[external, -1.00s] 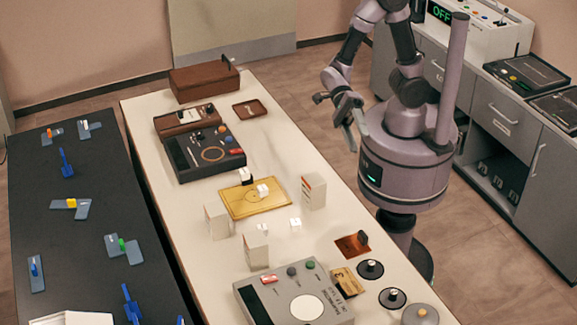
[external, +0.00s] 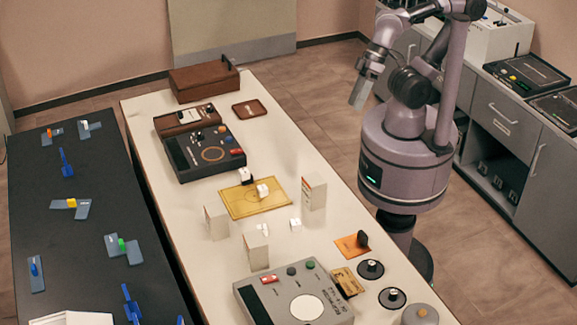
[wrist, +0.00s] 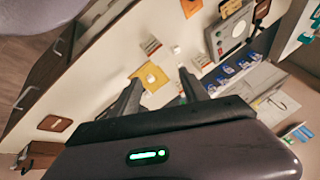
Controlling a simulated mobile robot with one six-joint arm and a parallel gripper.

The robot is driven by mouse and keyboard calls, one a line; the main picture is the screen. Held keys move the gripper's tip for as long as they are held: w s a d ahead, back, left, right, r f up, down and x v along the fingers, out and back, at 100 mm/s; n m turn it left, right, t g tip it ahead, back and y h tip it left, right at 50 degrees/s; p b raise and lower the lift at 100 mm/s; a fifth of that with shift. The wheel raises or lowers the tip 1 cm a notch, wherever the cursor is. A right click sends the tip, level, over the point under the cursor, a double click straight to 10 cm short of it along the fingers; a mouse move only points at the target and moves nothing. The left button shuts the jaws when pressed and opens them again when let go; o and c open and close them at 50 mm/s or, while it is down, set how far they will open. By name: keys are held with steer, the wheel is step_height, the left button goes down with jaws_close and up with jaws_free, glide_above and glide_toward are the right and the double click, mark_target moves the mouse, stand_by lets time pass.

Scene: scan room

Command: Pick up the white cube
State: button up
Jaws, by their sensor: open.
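A small white cube (external: 295,224) stands on the cream table between the upright white boxes; a small white block shows at the same place in the wrist view (wrist: 176,50). Another small white block (external: 263,191) sits on the yellow tray (external: 240,207), with a white-and-black piece (external: 245,176) at its back edge. My gripper (external: 358,95) is raised at the right side of the table, well apart from the cubes. In the wrist view its two fingers (wrist: 161,76) are spread and nothing shows held between them.
Upright white boxes (external: 314,191) (external: 216,222) (external: 256,250) stand around the cube. A grey device (external: 294,292) is at the front, a dark device (external: 204,152) behind the tray. An orange plate (external: 346,246) and black discs (external: 370,269) lie along the right edge.

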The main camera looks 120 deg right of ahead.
steer(key=m+g+h+b, duration=0.25)
steer(key=m+g, duration=0.35)
steer(key=m, duration=1)
glide_above(296, 221)
steer(key=d, duration=0.1)
steer(key=shift+y, duration=0.25)
steer(key=f, duration=2.3)
steer(key=shift+w+f+b, duration=0.15)
steer(key=shift+w+b, duration=0.15)
steer(key=shift+b, duration=0.05)
steer(key=f+b, duration=0.1)
steer(key=f, duration=0.1)
steer(key=f+b, duration=0.1)
steer(key=f, duration=0.1)
steer(key=a+f+b, duration=0.1)
steer(key=shift+s+f, duration=0.2)
steer(key=shift+f, duration=0.2)
steer(key=shift+r, duration=0.1)
steer(key=shift+c, duration=1.1)
jaws_close()
